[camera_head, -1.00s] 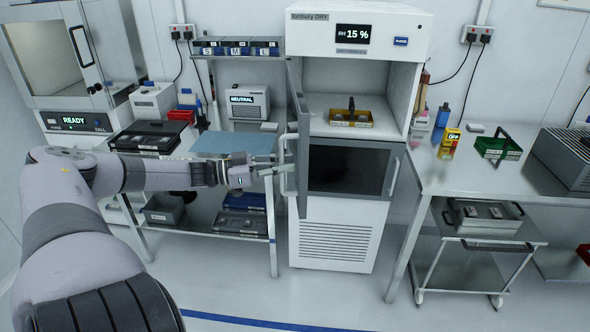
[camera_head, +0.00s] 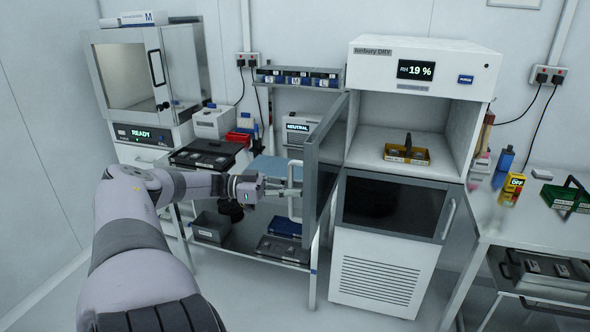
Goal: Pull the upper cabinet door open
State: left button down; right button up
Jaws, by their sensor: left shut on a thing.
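The white dry cabinet (camera_head: 424,55) stands right of centre, its display reading RH 19 %. Its upper door (camera_head: 325,150) stands open, swung out on the left side and seen at a steep angle. The upper compartment is exposed and holds a yellow tray (camera_head: 407,155). The lower dark-windowed door (camera_head: 390,207) is closed. My left gripper (camera_head: 283,191) is shut on the upper door's white handle (camera_head: 295,193), left of the door panel. The fingertips are small and partly merge with the handle. My right gripper is not in view.
A side table (camera_head: 262,170) with a blue mat and a black case (camera_head: 207,154) stands left of the open door. A white bench (camera_head: 540,222) stands on the right. Floor is free in front of the cabinet.

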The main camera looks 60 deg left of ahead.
pick_arm(q)
jog(key=c, duration=1.7)
grip_release()
jog(key=shift+o, duration=0.2)
jog(key=v, duration=1.2)
jog(key=shift+f, duration=0.1)
